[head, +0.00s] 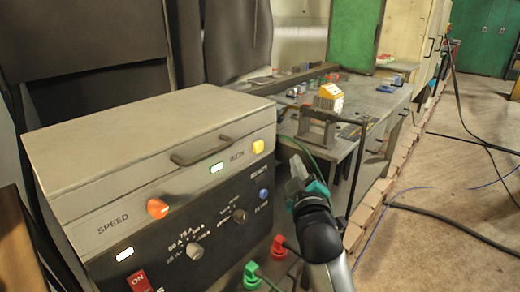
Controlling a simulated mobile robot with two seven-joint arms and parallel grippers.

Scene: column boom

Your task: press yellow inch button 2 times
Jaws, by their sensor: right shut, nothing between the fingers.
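My right gripper (296,167) shows in the head view, to the right of the box and a little lower than the yellow button in the picture. Its fingers are shut with nothing between them, and they appear apart from the button. My left gripper is not in view.
A handle (206,151) sticks out. Green (252,275) and red (279,247) plugs are below. A cluttered workbench (350,110) stands behind.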

